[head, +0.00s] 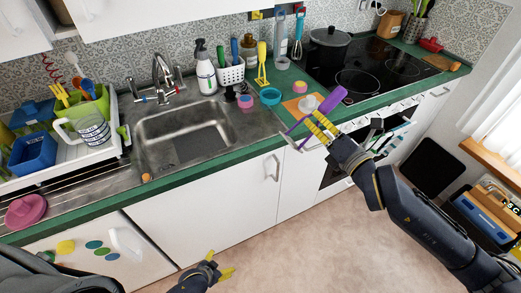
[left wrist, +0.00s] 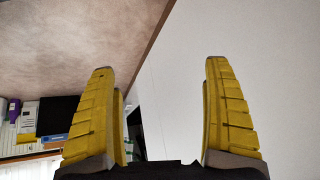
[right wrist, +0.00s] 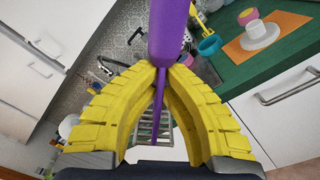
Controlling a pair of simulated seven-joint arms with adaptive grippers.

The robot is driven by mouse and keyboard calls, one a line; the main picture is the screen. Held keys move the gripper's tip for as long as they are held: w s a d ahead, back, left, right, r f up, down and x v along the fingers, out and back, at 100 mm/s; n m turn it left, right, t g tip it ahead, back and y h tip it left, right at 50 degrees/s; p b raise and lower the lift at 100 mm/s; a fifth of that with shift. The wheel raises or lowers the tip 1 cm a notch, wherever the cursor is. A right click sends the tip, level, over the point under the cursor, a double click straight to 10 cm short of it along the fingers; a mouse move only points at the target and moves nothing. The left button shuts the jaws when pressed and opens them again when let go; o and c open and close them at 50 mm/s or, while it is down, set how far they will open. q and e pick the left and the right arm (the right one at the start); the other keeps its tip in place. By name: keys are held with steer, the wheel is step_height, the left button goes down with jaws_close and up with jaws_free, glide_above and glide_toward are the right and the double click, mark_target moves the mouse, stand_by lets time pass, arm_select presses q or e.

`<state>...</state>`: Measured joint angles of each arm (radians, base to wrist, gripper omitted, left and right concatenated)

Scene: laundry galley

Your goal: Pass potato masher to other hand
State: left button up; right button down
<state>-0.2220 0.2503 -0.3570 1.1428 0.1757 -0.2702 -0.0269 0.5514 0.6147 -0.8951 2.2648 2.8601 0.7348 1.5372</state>
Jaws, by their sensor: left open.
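The potato masher has a purple handle (head: 331,100), which points up and to the right in the head view. My right gripper (head: 317,127) is shut on it, just in front of the counter's edge. In the right wrist view the fingertips (right wrist: 166,68) meet at the lower end of the purple handle (right wrist: 168,32). A thin purple shaft and a grid-like head show between the fingers, partly hidden by them. My left gripper (head: 219,264) is low over the floor, well left of and below the masher. In the left wrist view its fingers (left wrist: 161,65) are wide apart and empty.
A dark pot (head: 329,48) stands on the black hob (head: 375,75). The floor before the cabinets is clear.

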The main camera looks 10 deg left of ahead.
arm_select(q)
steer(key=w+d+r+m+t+h, duration=0.1)
steer(key=w+d+r, duration=0.1)
steer(key=w+r, duration=0.45)
steer(key=w+d+r+m+t+h, duration=0.1)
steer(key=w+d+r+t, duration=0.15)
steer(key=r, duration=0.75)
steer(key=w+d+r+m+t+h, duration=0.1)
steer(key=w+d+r+h, duration=0.1)
steer(key=w+r, duration=0.55)
step_height(320, 180, up, 9)
steer(key=d+m+h, duration=0.1)
steer(key=m, duration=0.1)
steer(key=h, duration=0.7)
glide_toward(297, 137)
steer(key=x, duration=1.1)
steer(key=shift+c, duration=0.3)
